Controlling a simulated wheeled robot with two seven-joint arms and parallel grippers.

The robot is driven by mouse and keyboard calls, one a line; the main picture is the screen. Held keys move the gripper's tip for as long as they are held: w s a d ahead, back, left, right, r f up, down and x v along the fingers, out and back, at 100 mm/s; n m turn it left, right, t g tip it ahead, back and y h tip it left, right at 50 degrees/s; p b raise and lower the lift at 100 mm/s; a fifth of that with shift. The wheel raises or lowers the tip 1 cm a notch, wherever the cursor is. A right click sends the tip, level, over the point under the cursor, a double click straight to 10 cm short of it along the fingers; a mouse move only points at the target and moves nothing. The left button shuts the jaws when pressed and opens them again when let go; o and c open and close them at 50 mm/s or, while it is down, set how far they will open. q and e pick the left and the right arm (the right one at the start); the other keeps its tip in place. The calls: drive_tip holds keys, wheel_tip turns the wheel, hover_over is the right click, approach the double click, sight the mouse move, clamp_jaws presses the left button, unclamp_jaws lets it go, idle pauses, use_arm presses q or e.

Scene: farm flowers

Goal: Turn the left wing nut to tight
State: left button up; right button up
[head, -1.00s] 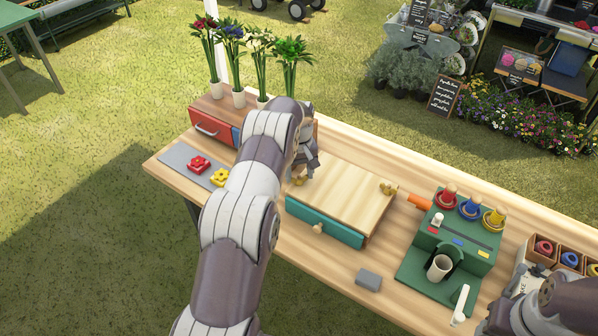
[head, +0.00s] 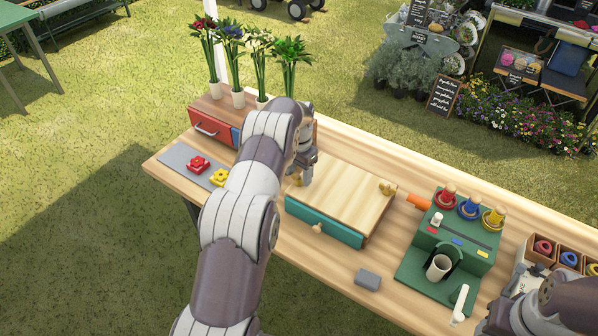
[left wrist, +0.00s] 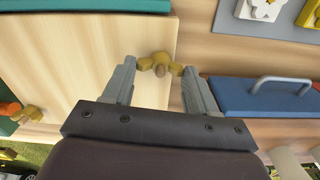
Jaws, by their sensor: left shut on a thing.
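The left wing nut is brass and sits at the left end of the wooden box top; in the left wrist view the wing nut (left wrist: 161,69) lies between my fingertips, one wing against each finger. My left gripper (head: 298,180) is over that end of the box and is shut on the wing nut; it shows in the left wrist view (left wrist: 160,66). In the head view the gripper mostly covers the nut. The other wing nut (head: 387,188) stands at the right end of the wooden box top (head: 345,195). My right gripper is not clearly in view; only my right arm shows at the lower right.
The box has a teal drawer front (head: 325,223) with a knob. A red-fronted box (head: 211,128) with a blue part stands left of my gripper. A green stand (head: 450,240) with coloured rings is at right. A grey block (head: 368,280) lies near the front edge.

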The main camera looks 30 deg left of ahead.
use_arm(q)
drive_tip(key=m, duration=0.4)
drive_tip(key=shift+w+a+r+m, duration=0.1)
drive_tip(key=shift+w+r+m, duration=0.1)
drive_tip(key=shift+r+m, duration=0.15)
drive_tip(key=m, duration=0.3)
drive_tip(key=shift+m, duration=0.25)
drive_tip(key=m, duration=0.4)
drive_tip(key=shift+m, duration=2.1)
drive_tip(key=o, duration=1.1)
drive_tip(key=shift+s, duration=0.1)
drive_tip(key=shift+c, duration=0.2)
drive_tip(key=shift+s+f, duration=0.1)
